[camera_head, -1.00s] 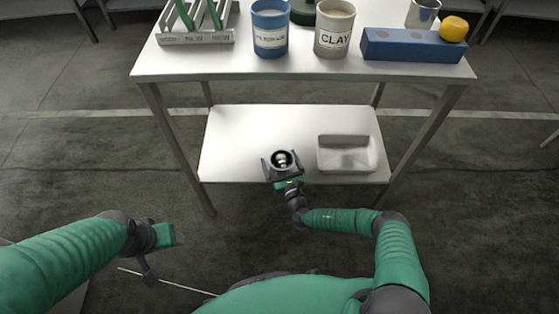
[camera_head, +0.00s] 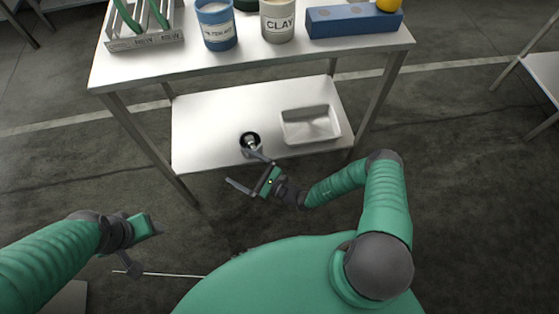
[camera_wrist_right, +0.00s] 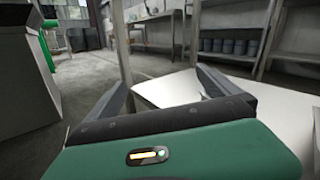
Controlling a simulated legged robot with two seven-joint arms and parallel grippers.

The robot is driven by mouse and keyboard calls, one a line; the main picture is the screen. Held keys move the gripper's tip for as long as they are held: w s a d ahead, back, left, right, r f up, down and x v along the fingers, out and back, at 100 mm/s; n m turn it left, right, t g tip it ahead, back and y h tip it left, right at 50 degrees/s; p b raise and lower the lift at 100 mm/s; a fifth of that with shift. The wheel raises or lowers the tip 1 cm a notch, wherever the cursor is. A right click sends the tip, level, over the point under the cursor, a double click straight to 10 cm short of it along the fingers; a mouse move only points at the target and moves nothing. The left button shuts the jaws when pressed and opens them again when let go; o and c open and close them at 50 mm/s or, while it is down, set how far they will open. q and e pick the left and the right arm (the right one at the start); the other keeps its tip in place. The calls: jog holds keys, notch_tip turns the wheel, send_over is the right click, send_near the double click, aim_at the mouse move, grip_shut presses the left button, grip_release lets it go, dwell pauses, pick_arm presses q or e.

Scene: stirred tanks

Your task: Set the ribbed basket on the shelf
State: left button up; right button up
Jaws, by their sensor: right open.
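A small dark round open-topped thing with a bright metallic inside, which I take to be the ribbed basket (camera_head: 250,141), stands on the white lower shelf (camera_head: 210,118) near its front edge. Its ribs are too small to make out. My right gripper (camera_head: 248,172) is open and empty, just in front of the basket. One finger points close to it; I cannot tell whether they touch. In the right wrist view, the open fingers (camera_wrist_right: 165,88) have only the shelf's white surface and the room beyond them. My left gripper (camera_head: 138,246) hangs low at the left, away from the table.
A pale tray (camera_head: 310,126) sits right of the basket on the shelf. The tabletop above holds a grey rack (camera_head: 145,40), a blue labelled pot (camera_head: 216,28), a CLAY pot (camera_head: 278,22) and a blue block (camera_head: 352,22). Table legs flank the shelf; its left part is clear.

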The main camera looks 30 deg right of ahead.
jog(key=s+a+r+n+g+y, duration=0.55)
jog(key=s+n+g, duration=0.25)
jog(key=n+g, duration=0.3)
jog(key=s+d+r+n+g+h, duration=0.2)
jog(key=s+n+g+h, duration=0.4)
jog(key=s+n, duration=0.15)
jog(key=s+d+r+n+t+h, duration=0.1)
jog(key=d+r+n+t+h, duration=0.3)
jog(key=d+r+n+h, duration=0.4)
jog(key=d+r+h, duration=0.2)
jog(key=d+r, duration=0.2)
jog(key=r, duration=0.2)
jog(key=shift+s+d+r, duration=0.25)
jog(key=shift+r, duration=0.15)
jog(key=shift+n, duration=0.25)
